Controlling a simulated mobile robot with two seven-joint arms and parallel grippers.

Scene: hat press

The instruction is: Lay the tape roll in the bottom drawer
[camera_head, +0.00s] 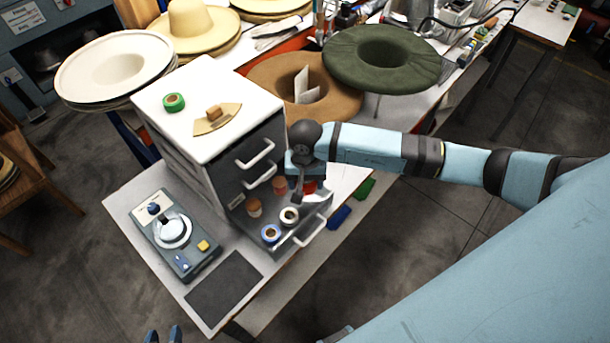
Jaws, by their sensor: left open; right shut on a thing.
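The bottom drawer (317,220) of the white-topped cabinet is pulled out. A blue-edged tape roll (271,234) and a white tape roll (289,216) are in it near its front. A green tape roll (174,102) lies flat on the cabinet top. My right gripper (299,194) is over the rear right part of the open drawer, pointing down and shut. A red thing (310,187) shows at its fingers and seems held; the gripper partly hides it, so its shape is unclear. My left gripper (163,336) is open and empty at the bottom edge, partly cut off.
Brown-topped (254,207) and reddish (279,185) spools stand in the drawer. A grey device (173,235) and dark mat (224,291) lie left and front. Hats (383,58) fill the rear bench.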

